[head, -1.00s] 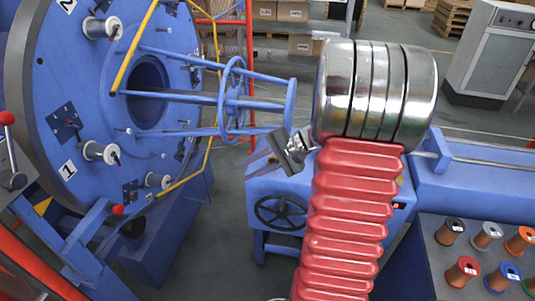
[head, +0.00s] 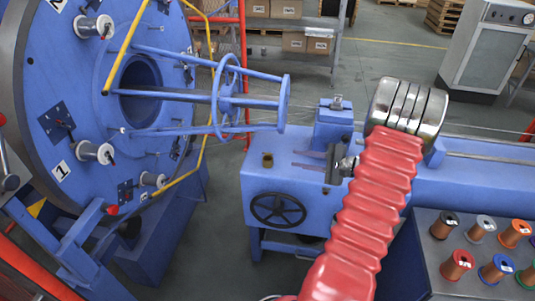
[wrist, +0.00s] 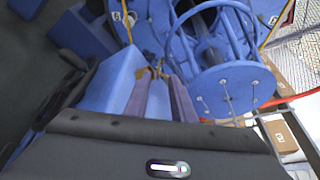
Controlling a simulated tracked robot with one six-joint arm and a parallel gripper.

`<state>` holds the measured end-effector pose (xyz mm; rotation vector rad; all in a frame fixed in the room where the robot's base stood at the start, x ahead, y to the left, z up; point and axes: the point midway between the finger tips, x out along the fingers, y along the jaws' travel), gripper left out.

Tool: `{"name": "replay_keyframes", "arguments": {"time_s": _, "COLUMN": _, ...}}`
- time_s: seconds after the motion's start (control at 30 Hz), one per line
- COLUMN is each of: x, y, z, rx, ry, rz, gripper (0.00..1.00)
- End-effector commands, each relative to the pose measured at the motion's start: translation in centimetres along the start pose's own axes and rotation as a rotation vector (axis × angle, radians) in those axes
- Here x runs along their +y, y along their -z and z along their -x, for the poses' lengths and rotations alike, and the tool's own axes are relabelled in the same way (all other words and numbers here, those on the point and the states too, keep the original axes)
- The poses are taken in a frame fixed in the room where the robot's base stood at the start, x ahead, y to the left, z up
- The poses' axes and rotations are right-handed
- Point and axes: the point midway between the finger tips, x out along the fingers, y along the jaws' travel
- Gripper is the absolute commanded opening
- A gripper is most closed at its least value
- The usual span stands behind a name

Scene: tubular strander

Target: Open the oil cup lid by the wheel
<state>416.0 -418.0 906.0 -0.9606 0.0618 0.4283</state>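The small brass oil cup (head: 267,160) stands on top of the blue bench, above and behind the black handwheel (head: 278,210). Its lid is too small to make out clearly. My gripper (head: 294,159) is to the right of the cup, with its two fingers pointing left towards it and a gap between the tips and the cup. The fingers are apart and empty. In the wrist view, brass parts of the cup (wrist: 152,71) show beyond the fingertips. My arm hides part of the bench.
The large blue disc (head: 100,110) with spools stands at the left. A blue tubular cage with a ring (head: 228,97) reaches from it above the bench. A blue block (head: 333,125) stands on the bench behind my gripper. Several spools (head: 457,265) sit at the lower right.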

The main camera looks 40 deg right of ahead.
Motion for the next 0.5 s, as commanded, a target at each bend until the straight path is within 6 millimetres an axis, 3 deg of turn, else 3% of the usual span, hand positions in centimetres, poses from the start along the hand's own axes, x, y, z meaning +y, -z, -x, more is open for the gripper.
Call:
{"name": "replay_keyframes", "arguments": {"time_s": 0.27, "x": 0.1, "y": -0.1, "z": -1.1, "rx": -0.003, "ry": -0.003, "rz": 0.000, "gripper": 0.23}}
{"name": "replay_keyframes", "arguments": {"time_s": 0.5, "x": 0.1, "y": -0.1, "z": -4.3, "rx": -0.004, "ry": -0.004, "rz": 0.001, "gripper": 0.23}}
